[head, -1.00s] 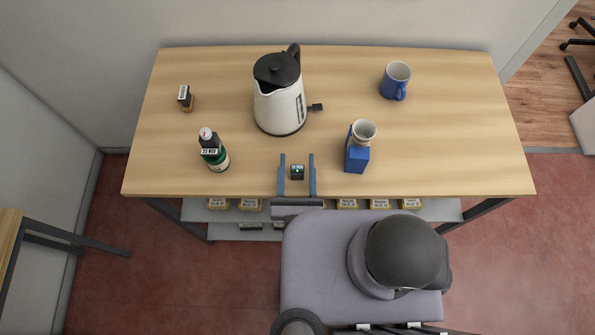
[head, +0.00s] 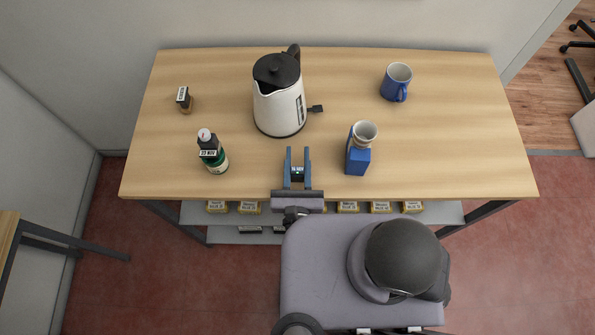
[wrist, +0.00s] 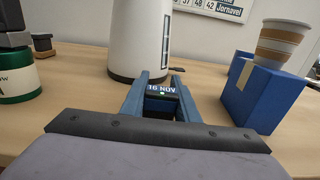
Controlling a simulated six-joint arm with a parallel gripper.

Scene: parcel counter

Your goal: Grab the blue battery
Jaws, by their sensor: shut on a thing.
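My gripper (head: 298,160) is shut on a small dark block (head: 297,172) near the front edge of the table, in front of the kettle. In the wrist view the block (wrist: 161,92) shows between the two blue fingers, with a "16 NOV" label and a small green light. A small black and gold block (head: 185,101) stands at the far left of the table.
A white kettle (head: 279,105) stands just beyond my gripper. A blue mug (head: 397,80) stands back right.

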